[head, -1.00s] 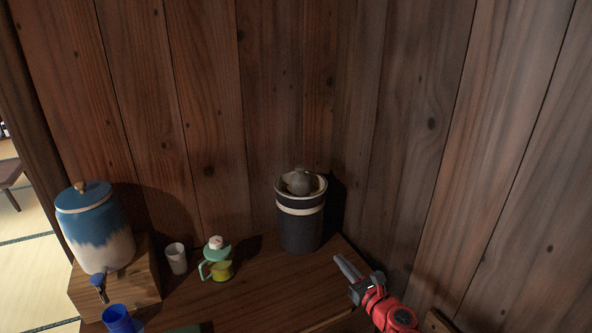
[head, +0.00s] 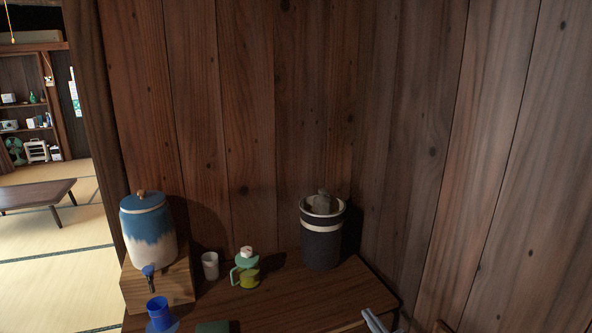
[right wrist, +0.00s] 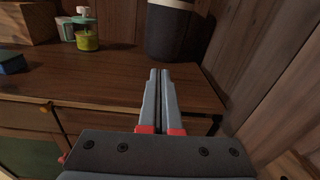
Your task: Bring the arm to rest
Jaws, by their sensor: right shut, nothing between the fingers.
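My right gripper (head: 372,321) shows only by its grey fingertips at the bottom edge of the head view, by the right end of the wooden counter (head: 285,292). In the right wrist view the gripper (right wrist: 159,73) has its two grey fingers side by side, shut and empty. The fingers point toward the dark canister (right wrist: 170,32) and appear apart from it. The rest of the right arm is outside the head view. My left gripper is not in view.
Wooden walls close the back and right. Tatami floor and a low table (head: 35,196) lie left.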

